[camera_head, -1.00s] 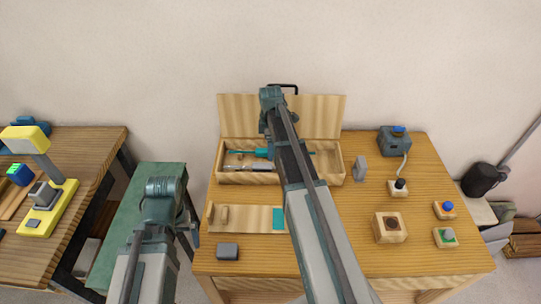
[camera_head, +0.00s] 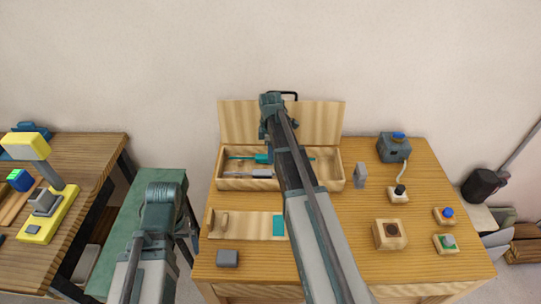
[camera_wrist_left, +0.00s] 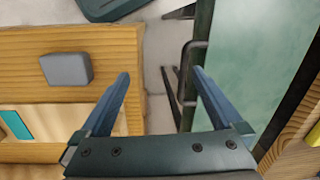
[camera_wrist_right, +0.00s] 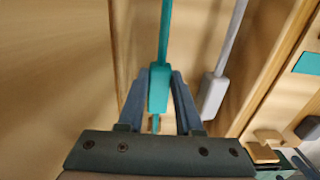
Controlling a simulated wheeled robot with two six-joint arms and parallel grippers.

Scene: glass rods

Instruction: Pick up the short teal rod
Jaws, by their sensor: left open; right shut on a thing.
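A teal rod (camera_head: 262,158) with a thicker teal handle and thin shaft is at the open wooden box (camera_head: 233,184). In the right wrist view the teal rod (camera_wrist_right: 159,88) has its handle between my right fingers. My right gripper (camera_wrist_right: 159,75) is shut on that handle, over the box; my arm hides its fingertips in the head view. I cannot tell whether the rod touches the box floor. A grey rod (camera_wrist_right: 212,92) lies beside it, apart from the fingers. My left gripper (camera_wrist_left: 161,75) is open and empty, over the gap left of the table.
The box lid stands open behind. A pale wooden board (camera_head: 250,224) with a teal patch (camera_head: 279,226) lies in front of the box. A grey block (camera_head: 227,258) sits at the table's front left. A grey upright block (camera_head: 360,175) and button boxes stand on the right.

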